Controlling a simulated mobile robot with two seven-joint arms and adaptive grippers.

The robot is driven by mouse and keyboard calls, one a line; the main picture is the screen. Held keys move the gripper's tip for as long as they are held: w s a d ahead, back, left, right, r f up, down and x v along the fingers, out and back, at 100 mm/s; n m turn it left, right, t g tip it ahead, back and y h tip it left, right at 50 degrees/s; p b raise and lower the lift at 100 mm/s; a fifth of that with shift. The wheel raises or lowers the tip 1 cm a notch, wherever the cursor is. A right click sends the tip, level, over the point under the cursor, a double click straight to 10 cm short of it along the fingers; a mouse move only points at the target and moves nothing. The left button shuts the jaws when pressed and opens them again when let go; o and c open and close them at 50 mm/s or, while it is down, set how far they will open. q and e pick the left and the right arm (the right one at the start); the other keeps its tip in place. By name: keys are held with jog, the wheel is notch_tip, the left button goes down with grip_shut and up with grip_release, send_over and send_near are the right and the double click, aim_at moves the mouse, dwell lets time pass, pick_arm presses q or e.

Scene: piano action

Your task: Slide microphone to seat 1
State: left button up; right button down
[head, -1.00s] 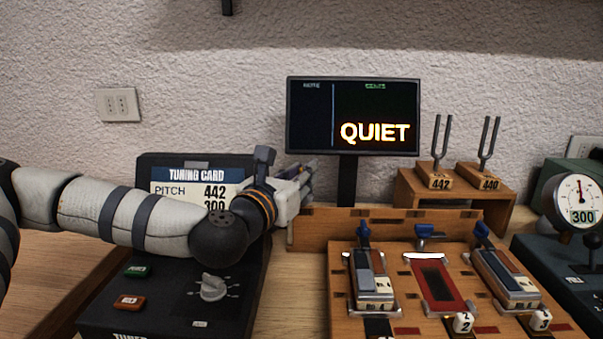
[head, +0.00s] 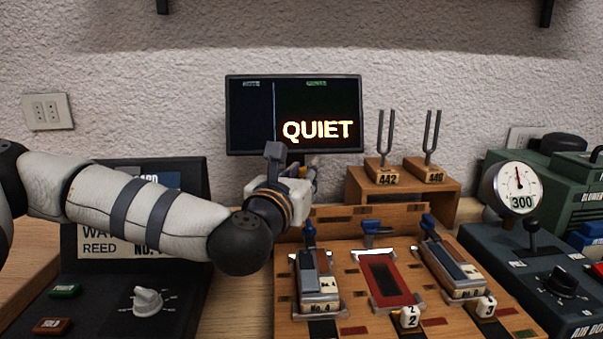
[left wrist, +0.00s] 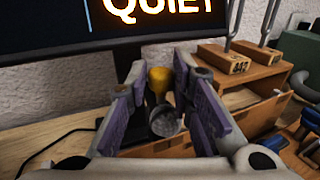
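In the left wrist view a small microphone (left wrist: 163,121) with a grey mesh head and a yellow part (left wrist: 160,80) behind it stands between my fingers. My left gripper (left wrist: 165,112) is open, with a purple-grey finger on either side; I see a gap around it. In the head view my left gripper (head: 314,172) is in front of the monitor's foot, behind the wooden reed board (head: 345,255), and hides the microphone. The left seat (head: 318,280) holds a reed block, the middle seat (head: 388,280) shows bare red, and the right seat (head: 450,268) holds another block. My right gripper is out of view.
The monitor (head: 294,115) reading QUIET is close behind the gripper. Two tuning forks on a wooden stand (head: 405,192) are to the right. The black tuning unit (head: 110,305) lies left; a gauge (head: 517,188) and the air box (head: 530,285) lie right.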

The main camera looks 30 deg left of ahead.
pick_arm(q)
jog(key=shift+w+f, duration=0.1)
jog(key=shift+w, duration=0.05)
jog(key=s+d, duration=0.1)
jog(key=s, duration=0.6)
jog(key=shift+s, duration=0.25)
jog(key=shift+d+f, duration=0.1)
